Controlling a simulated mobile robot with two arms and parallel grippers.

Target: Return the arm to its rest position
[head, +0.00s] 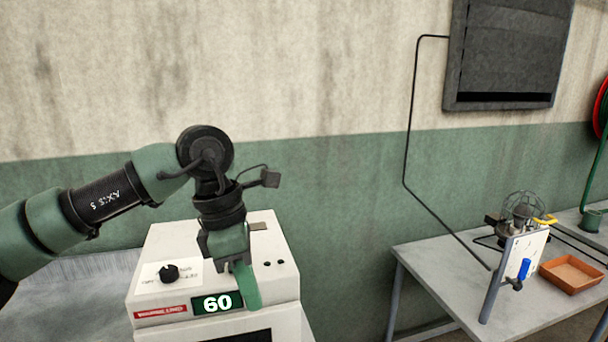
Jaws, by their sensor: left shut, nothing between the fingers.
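My left arm comes in from the left, and its wrist bends down over a white machine (275,240). My left gripper (247,290) points downward in front of the machine's top and front edge, with its green fingers closed and nothing between them. Whether the fingertips touch the machine cannot be told. My right gripper is not in view.
At the right stands a grey table (430,262) with an orange tray (571,274), a blue-handled white panel device (527,255) and a wire cage. A dark wall panel (505,50) hangs above. A floor gap separates the machine from that table.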

